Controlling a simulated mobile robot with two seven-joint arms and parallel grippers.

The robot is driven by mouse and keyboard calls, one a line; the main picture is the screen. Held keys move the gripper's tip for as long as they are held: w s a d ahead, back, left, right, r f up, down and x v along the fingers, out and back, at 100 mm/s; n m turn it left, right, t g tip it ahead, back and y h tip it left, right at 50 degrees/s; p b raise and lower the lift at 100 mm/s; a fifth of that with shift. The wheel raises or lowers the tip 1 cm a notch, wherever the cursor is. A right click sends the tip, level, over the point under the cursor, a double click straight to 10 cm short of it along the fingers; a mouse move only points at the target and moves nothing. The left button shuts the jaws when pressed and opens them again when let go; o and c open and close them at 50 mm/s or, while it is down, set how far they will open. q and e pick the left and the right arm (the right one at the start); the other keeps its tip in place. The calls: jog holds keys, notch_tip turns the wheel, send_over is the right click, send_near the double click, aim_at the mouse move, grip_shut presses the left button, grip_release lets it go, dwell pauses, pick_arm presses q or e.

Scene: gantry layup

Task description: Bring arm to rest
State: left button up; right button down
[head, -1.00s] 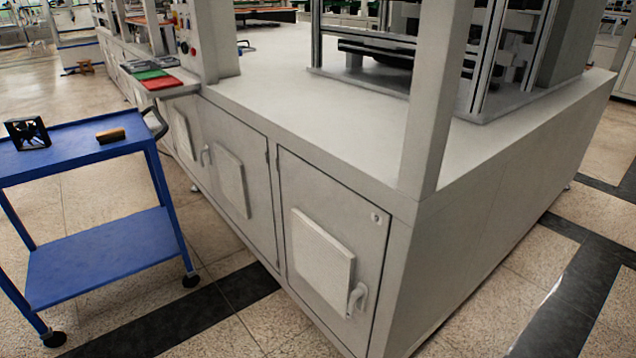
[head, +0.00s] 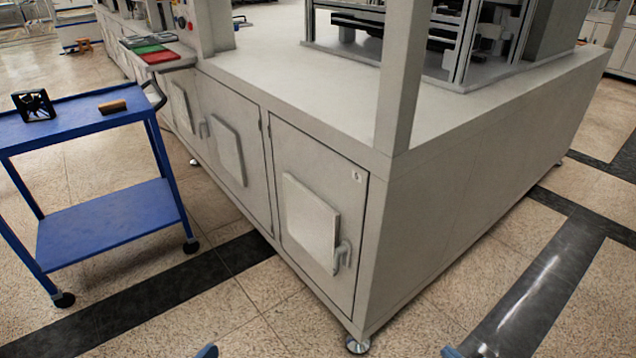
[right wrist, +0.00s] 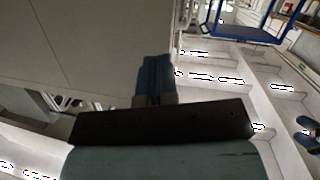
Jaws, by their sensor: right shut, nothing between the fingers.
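My right gripper (right wrist: 155,78) shows in the right wrist view with its blue fingers together and nothing between them. In that view it is in front of the grey cabinet side, above the floor. In the head view only a small blue tip of the right gripper (head: 450,352) shows at the bottom edge. Another small blue tip, apparently my left gripper (head: 207,351), shows at the bottom edge left of the middle; its jaws are cut off. Both tips appear low, over the floor in front of the cabinet.
A large grey machine cabinet (head: 420,230) with doors and handles fills the middle. A blue cart (head: 110,215) stands at the left with a black fan-like part (head: 34,105) and a brown-black block (head: 112,107) on top. Floor at the front and right is clear.

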jog(key=s+a+r+g, duration=0.1)
jog(key=s+a+r, duration=0.55)
jog(key=r, duration=0.35)
jog(key=s+a+r+g, duration=0.1)
jog(key=s+a+r, duration=0.4)
jog(key=s+r, duration=0.4)
jog(key=w+a+r+m+t, duration=0.3)
jog(key=a+r+m, duration=0.2)
jog(key=a+r, duration=0.1)
pick_arm(q)
jog(key=s+a+r+g+y+p, duration=0.1)
jog(key=r+p, duration=0.5)
jog(key=p, duration=1)
jog(key=s+a+r+g+y+p, duration=0.2)
jog(key=r+p, duration=0.4)
jog(key=p, duration=1.1)
jog(key=shift+s+a+r+g, duration=0.2)
jog(key=shift+s+a+g, duration=0.25)
jog(key=shift+a, duration=0.75)
pick_arm(e)
jog(key=s+d+r+g+h, duration=0.1)
jog(key=d+r+g+h, duration=0.1)
jog(key=r, duration=0.4)
jog(key=s+d+r+g+h, duration=0.1)
jog(key=s+d+r, duration=0.1)
jog(key=r, duration=0.4)
jog(key=shift+s+d+r+g+h, duration=0.15)
jog(key=shift+s+d+g+h, duration=0.2)
jog(key=shift+d, duration=0.3)
